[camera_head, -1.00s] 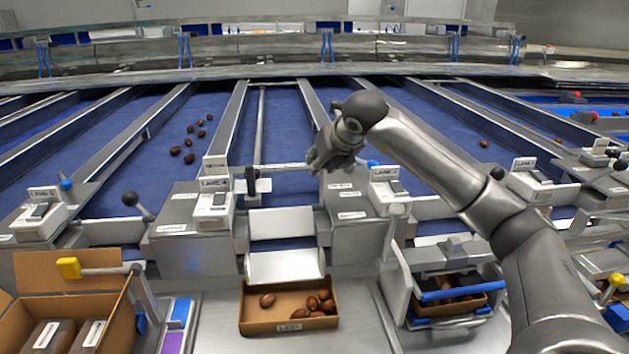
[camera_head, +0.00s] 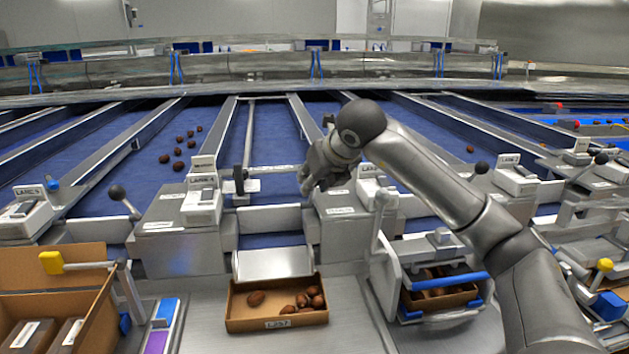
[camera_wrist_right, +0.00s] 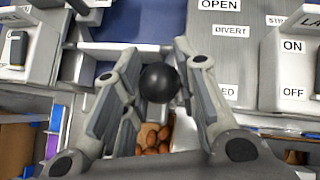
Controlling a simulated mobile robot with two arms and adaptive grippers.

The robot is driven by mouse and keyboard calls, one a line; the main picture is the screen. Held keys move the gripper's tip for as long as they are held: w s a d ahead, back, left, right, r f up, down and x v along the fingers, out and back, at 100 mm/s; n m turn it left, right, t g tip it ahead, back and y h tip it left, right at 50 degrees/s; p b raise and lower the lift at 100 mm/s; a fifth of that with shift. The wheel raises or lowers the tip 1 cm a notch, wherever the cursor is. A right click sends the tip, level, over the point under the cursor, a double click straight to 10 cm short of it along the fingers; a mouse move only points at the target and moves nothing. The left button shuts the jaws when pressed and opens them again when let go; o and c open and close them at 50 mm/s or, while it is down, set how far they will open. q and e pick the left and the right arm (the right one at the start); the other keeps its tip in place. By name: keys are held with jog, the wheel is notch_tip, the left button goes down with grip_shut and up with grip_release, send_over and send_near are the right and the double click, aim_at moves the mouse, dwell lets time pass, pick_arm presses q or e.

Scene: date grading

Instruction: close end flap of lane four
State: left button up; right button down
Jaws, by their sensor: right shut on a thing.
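My right gripper (camera_head: 306,184) is over the right side of the middle lane's end. In the wrist view its fingers (camera_wrist_right: 155,95) are shut on a round black knob (camera_wrist_right: 159,83); the head view hides this knob behind the fingers. The pale end flap (camera_head: 270,219) stands across that lane's end, just left of and below the gripper. A sloping chute (camera_head: 273,263) lies below it, above an open carton (camera_head: 277,319) with several brown dates. The control housing (camera_head: 342,212) beside the gripper has labels reading OPEN and DIVERT in the wrist view. My left gripper is not in view.
Switch boxes (camera_head: 201,205) stand between lanes. A black-ended lever (camera_head: 239,181) is left of the gripper. Another carton (camera_head: 442,301) sits behind a blue bar at right. A yellow-tipped handle (camera_head: 52,262) is at left. Several dates lie on the left belt.

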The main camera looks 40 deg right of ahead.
jog(key=shift+s+a+f, duration=0.1)
jog(key=shift+f, duration=0.2)
jog(key=c, duration=1.1)
grip_release()
jog(key=shift+r, duration=0.1)
jog(key=shift+r, duration=0.1)
jog(key=shift+s+r, duration=0.3)
jog(key=shift+r, duration=0.15)
jog(key=v, duration=1.1)
jog(key=shift+f, duration=0.15)
